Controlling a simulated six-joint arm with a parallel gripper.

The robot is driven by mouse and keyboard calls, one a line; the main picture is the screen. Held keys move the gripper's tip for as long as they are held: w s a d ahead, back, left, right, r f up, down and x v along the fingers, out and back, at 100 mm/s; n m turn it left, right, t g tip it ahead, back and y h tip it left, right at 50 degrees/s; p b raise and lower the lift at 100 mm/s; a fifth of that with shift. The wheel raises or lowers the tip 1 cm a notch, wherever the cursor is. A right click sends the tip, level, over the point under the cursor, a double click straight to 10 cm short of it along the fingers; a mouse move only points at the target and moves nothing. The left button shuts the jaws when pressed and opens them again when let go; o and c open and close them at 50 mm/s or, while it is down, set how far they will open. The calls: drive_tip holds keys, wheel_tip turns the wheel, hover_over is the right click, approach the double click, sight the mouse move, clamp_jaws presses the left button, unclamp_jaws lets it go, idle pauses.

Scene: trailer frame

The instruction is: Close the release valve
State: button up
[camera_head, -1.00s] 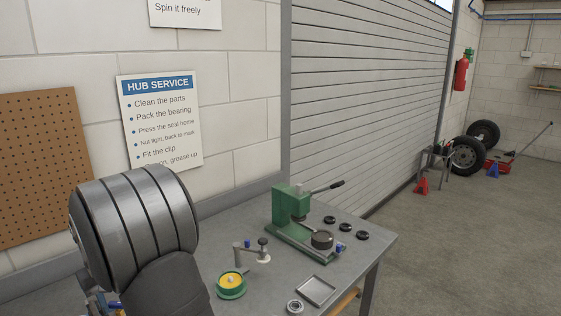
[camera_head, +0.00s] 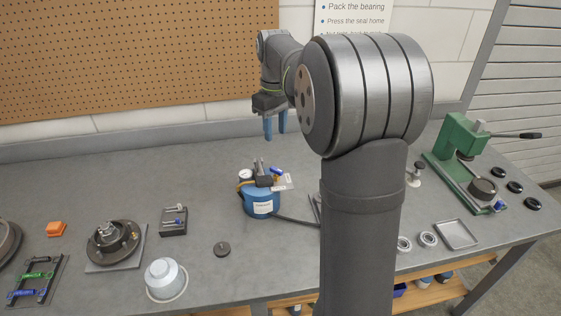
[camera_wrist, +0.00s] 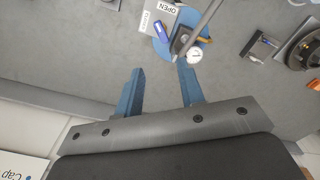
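A blue canister (camera_head: 262,204) stands on the middle of the workbench, with a round white gauge (camera_head: 245,175) and a dark fitting (camera_head: 264,178) on top. A small blue lever (camera_head: 277,171) sits at the fitting's upper right, beside a pale tag (camera_head: 285,183). My gripper (camera_head: 275,137) points down behind and above the canister. Its blue fingers are apart and empty in the wrist view (camera_wrist: 161,70).
A dark hose (camera_head: 296,220) runs right from the canister, partly hidden behind my arm. A hub on a plate (camera_head: 113,243), a small dark stand (camera_head: 173,221) and a grey-white cap (camera_head: 166,279) stand left. A green press (camera_head: 452,150) is at right. The pegboard wall is close behind my gripper.

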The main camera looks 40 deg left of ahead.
sight(276, 169)
wheel_tip(276, 169, up, 5)
drive_tip(key=n, duration=0.3)
drive_tip(key=f, duration=1.6)
drive_tip(key=shift+s+d+f, duration=0.25)
drive_tip(key=shift+f, duration=0.15)
